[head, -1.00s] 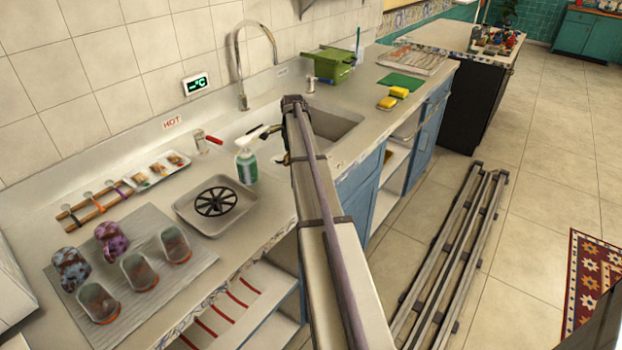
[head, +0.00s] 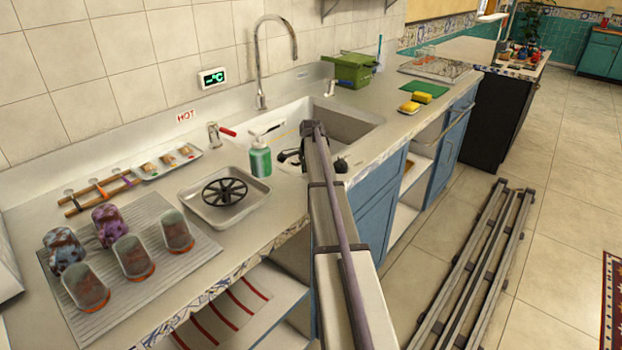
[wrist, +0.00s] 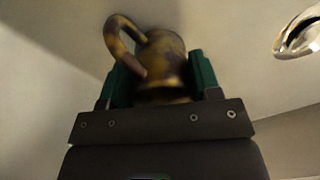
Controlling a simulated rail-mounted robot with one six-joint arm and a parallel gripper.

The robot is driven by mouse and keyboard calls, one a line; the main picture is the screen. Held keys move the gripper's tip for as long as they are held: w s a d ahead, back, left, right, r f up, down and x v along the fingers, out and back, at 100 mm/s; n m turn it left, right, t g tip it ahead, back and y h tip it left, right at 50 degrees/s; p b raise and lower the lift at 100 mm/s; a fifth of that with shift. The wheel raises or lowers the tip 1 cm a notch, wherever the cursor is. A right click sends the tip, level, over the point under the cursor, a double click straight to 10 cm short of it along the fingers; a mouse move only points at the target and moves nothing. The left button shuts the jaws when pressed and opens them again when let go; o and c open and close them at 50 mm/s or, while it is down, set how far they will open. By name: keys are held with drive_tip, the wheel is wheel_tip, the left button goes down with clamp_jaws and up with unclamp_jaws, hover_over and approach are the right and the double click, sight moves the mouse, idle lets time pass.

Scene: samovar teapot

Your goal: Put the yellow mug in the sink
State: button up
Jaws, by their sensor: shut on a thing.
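The yellow mug (wrist: 165,58), mottled yellow and dark brown with a curved handle on its left, is between the green fingers of my gripper (wrist: 160,78) in the wrist view. My gripper is shut on it. A metal drain (wrist: 301,34) shows at the upper right of the wrist view, with pale sink surface around it. In the head view the sink (head: 352,126) is at the centre, and my arm crosses its front. My gripper is mostly hidden behind the arm there; dark parts show at the sink's near side. I cannot tell whether the mug touches the sink.
A tall faucet (head: 262,62) rises behind the sink. A green soap bottle (head: 260,160) and a metal tray (head: 228,206) stand to its left. Several mugs and glasses sit on a ribbed mat (head: 190,262). Sponges (head: 409,107) and a green bin (head: 352,70) are to the right.

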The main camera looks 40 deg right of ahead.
drive_tip(key=shift+f, duration=0.25)
drive_tip(key=o, duration=1)
drive_tip(key=shift+r, duration=0.1)
wheel_tip(320, 180, up, 12)
drive_tip(key=p, duration=1.2)
drive_tip(key=shift+s+r, duration=0.15)
drive_tip(key=shift+r, duration=0.1)
drive_tip(key=shift+f, duration=0.1)
